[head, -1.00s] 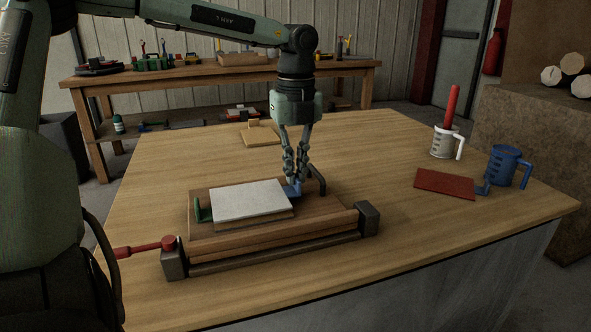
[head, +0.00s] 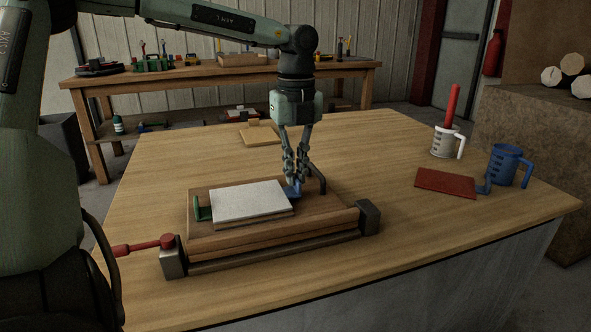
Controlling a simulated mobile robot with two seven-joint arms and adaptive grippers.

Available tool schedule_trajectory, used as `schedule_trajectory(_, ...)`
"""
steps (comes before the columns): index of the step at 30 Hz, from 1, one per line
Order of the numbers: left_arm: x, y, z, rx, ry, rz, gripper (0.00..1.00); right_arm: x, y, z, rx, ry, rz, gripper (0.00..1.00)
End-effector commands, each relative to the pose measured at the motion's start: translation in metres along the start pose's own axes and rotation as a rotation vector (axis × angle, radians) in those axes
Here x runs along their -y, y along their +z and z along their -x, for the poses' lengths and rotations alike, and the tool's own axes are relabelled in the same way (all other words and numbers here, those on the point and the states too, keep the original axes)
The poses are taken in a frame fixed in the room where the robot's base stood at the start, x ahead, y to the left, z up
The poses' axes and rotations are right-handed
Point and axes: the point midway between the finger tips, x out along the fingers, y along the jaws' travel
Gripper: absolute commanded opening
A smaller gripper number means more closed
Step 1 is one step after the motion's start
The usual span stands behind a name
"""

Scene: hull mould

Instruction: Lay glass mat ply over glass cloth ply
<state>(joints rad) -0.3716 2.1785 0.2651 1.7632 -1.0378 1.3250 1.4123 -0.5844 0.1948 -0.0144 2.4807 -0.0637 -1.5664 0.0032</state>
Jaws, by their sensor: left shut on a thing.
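A white ply (head: 250,202) lies flat on a block on the wooden mould board (head: 320,206), which sits in a vise-like clamp. A green tab (head: 203,208) shows at its left end and a blue tab (head: 293,190) at its right end. I cannot tell whether this white sheet is the glass mat or the glass cloth, or whether a second ply lies under it. My left gripper (head: 294,182) points down at the right end and is shut on the blue tab. My right gripper is not in view.
The clamp's red handle (head: 145,247) sticks out left. A dark hooked bar (head: 318,180) stands just right of my gripper. A red sheet (head: 445,181), a white jug (head: 445,143) and a blue jug (head: 504,165) stand at right. A small wooden board (head: 262,137) lies behind; the table between is clear.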

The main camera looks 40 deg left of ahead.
Motion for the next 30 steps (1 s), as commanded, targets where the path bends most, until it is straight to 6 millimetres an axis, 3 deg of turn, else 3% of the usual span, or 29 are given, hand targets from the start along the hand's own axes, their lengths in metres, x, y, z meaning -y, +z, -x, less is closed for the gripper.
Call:
schedule_trajectory(11, 0.0, -0.0001, -0.0009, 0.0, 0.0, 0.0, 0.0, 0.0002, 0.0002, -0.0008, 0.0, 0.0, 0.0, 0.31)
schedule_trajectory(12, 0.0, -0.0001, -0.0009, 0.0, 0.0, 0.0, 0.08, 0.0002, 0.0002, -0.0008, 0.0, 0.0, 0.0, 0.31)
schedule_trajectory(17, 0.0, -0.0001, -0.0009, 0.0, 0.0, 0.0, 0.28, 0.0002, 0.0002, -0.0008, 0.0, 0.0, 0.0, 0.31)
schedule_trajectory(24, 0.0, -0.0001, -0.001, 0.0, 0.0, 0.0, 0.31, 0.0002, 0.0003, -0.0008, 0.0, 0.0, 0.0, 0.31)
schedule_trajectory(30, 0.0, -0.0001, -0.001, 0.0, 0.0, 0.0, 0.54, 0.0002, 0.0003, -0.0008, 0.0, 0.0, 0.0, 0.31)
